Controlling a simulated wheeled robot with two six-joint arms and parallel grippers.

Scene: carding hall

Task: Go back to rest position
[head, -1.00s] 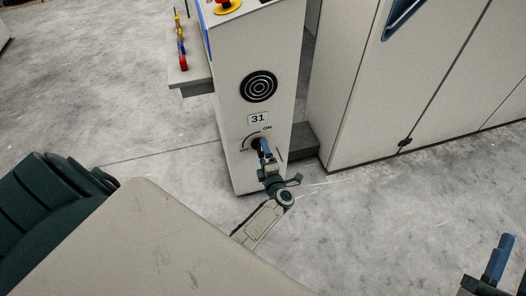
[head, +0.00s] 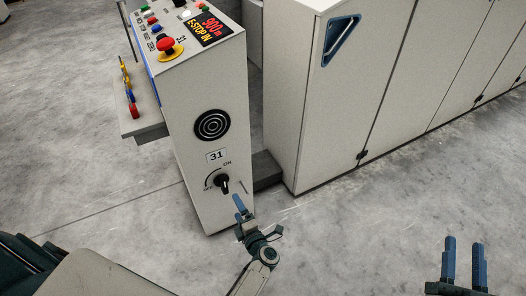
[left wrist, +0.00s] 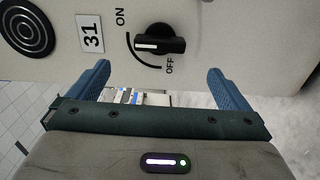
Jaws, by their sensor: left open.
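My left gripper (head: 240,204) is just below and in front of the black rotary knob (head: 222,184) on the grey control cabinet (head: 185,125). In the left wrist view, its two blue fingers (left wrist: 160,88) are spread wide with nothing between them, and the knob (left wrist: 158,45) is clear beyond them. The knob's white mark points to the picture's left, between the ON and OFF labels. My right gripper (head: 464,262) is at the lower right, over bare floor, its blue fingers apart and empty.
The cabinet top has a red mushroom button (head: 167,48) and a display (head: 209,27) reading "900" and "E-STOP IN". A side shelf (head: 145,124) holds coloured items. Large beige panels (head: 340,110) stand at right. Open concrete floor (head: 370,215) lies in front.

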